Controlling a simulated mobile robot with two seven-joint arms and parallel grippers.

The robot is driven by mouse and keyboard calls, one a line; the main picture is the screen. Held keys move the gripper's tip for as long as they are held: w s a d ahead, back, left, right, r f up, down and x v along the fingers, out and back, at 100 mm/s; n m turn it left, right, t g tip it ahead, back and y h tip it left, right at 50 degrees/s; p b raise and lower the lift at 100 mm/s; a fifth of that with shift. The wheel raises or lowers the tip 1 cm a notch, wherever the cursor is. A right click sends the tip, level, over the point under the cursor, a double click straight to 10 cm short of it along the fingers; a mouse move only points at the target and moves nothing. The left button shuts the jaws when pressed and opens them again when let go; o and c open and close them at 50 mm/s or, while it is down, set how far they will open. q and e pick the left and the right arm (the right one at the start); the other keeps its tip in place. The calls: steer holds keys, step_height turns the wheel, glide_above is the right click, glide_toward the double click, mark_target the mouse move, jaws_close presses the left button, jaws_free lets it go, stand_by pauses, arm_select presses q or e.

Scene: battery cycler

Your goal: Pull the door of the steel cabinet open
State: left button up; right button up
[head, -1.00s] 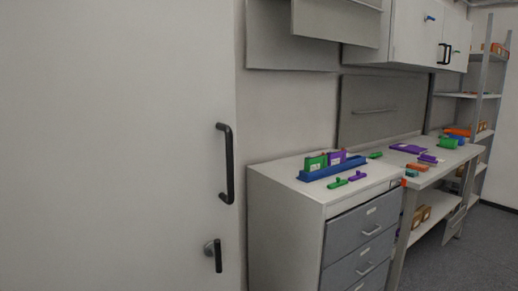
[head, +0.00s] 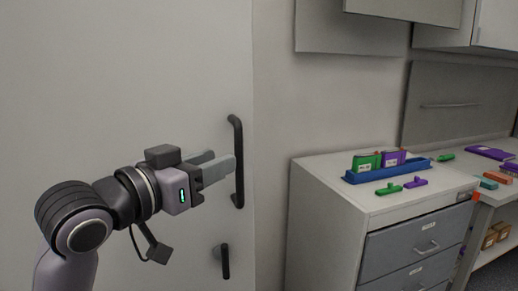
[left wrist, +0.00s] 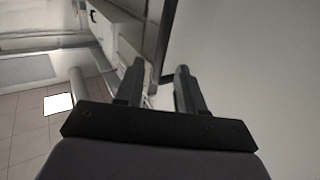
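The steel cabinet's pale door (head: 130,70) fills the left of the head view and looks closed. Its black upright bar handle (head: 238,150) is near the door's right edge. A small dark lever (head: 225,262) sits below it. In the left wrist view the two fingers (left wrist: 158,70) are apart, with a dark strip behind the gap that I cannot identify surely. My right gripper is out of view.
A drawer cabinet (head: 330,210) stands right of the door, bearing a blue tray (head: 385,172) with green and purple blocks. A workbench (head: 492,196) is farther right. Wall panels (head: 350,28) hang above. The wall strip beside the door is bare.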

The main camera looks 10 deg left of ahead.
mark_target(236, 153)
arm_select(q)
steer(key=shift+p+x, duration=0.65)
steer(key=shift+x, duration=2.85)
steer(key=shift+a, duration=0.1)
jaws_close()
